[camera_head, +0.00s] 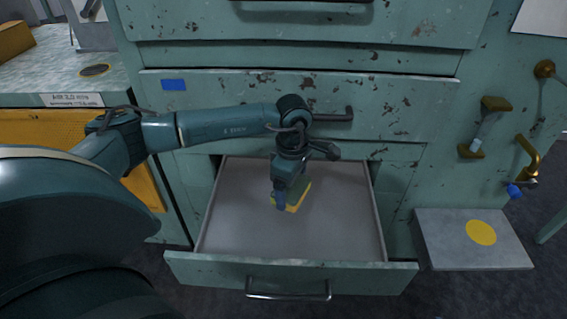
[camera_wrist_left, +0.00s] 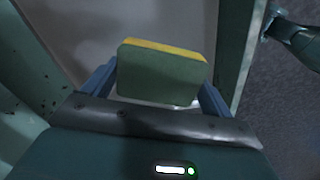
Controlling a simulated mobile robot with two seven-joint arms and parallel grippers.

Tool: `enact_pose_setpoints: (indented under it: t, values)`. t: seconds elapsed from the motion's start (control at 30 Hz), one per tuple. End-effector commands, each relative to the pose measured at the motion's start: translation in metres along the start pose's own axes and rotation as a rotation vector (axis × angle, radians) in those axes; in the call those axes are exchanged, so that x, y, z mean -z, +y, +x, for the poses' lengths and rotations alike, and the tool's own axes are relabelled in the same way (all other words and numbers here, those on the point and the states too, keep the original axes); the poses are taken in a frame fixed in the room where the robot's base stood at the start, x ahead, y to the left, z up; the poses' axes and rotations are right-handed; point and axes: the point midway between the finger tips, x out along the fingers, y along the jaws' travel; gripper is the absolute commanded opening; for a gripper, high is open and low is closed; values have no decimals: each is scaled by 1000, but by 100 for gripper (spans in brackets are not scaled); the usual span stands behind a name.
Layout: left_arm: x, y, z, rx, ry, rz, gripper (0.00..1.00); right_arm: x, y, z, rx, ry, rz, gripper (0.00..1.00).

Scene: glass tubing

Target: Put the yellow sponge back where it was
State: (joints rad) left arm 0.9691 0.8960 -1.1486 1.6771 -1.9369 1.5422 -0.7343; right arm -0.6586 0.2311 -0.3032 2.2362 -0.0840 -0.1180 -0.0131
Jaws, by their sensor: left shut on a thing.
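The yellow sponge (camera_head: 298,197) is in my left gripper (camera_head: 281,199), over the open bottom drawer (camera_head: 235,215) in the head view. In the left wrist view the sponge (camera_wrist_left: 162,75) shows a yellow layer along the top and a green face towards the camera. The blue fingers of my left gripper (camera_wrist_left: 158,88) close on its two sides. I cannot tell whether the sponge touches the drawer floor. The rest of the drawer looks empty. My right gripper is not in view.
A low grey platform with a yellow disc (camera_head: 481,233) stands right of the drawer. A worktop with a dark round spot (camera_head: 95,70) is at the left. Closed drawers, one with a blue label (camera_head: 173,85), are above. Brass fittings (camera_head: 527,155) stick out at the right.

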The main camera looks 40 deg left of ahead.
Motion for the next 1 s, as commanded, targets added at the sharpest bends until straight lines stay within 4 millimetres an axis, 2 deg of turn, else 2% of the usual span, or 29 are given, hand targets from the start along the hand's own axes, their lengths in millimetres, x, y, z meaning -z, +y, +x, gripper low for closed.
enact_pose_setpoints:
  t: [0.03, 0.3, 0.5, 0.7, 1.0]
  values:
    - [-8, -8, -30, 4, -2, 139, 67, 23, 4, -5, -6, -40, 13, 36]
    - [-44, -44, -98, 3, -4, 924, 67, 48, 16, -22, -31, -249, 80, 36]
    - [-63, -66, -139, 1, -2, 1401, 67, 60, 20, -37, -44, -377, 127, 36]
    - [-73, -77, -156, 2, -1, 1654, 67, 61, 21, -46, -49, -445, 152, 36]
    - [-75, -78, -156, 2, 1, 1702, 67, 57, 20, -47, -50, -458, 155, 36]
